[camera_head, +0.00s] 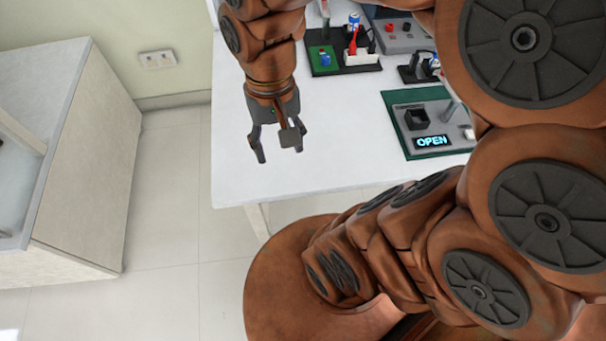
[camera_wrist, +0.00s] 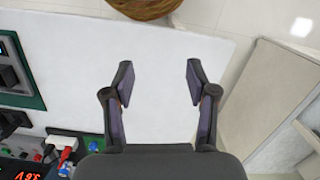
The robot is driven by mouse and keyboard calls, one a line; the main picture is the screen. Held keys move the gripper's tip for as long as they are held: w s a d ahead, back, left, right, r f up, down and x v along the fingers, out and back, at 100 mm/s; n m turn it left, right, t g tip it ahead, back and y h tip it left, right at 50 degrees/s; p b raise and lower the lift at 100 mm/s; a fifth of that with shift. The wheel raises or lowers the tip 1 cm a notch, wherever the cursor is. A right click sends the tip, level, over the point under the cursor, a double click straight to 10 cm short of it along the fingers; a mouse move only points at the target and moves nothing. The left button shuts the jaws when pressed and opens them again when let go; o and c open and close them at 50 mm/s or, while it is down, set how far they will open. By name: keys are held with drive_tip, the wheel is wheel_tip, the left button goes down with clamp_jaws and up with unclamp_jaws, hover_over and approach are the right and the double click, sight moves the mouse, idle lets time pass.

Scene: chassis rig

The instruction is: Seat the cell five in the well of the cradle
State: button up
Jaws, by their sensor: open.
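My gripper (camera_head: 275,147) is open and empty above the front left part of the white table. In the wrist view its two fingers (camera_wrist: 160,82) stand apart with only bare table between them. A grey device on a green base (camera_head: 437,153) at the right of the table has a dark square socket (camera_head: 416,119) and a lit "OPEN" display (camera_head: 432,142). The socket may be the cradle's well; I cannot tell. A blue and white cylinder (camera_head: 354,20) stands at the back and may be a cell. No number is readable, so cell five cannot be told.
A grey box with knobs (camera_head: 398,38) is behind. The front left of the table (camera_head: 300,180) is clear. A cabinet (camera_head: 85,150) stands left.

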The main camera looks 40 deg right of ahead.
drive_tip(key=s+f+n+g, duration=0.1)
drive_tip(key=s+f+n, duration=0.1)
drive_tip(key=s, duration=0.5)
drive_tip(key=shift+f+n+h, duration=0.3)
drive_tip(key=shift+n, duration=0.4)
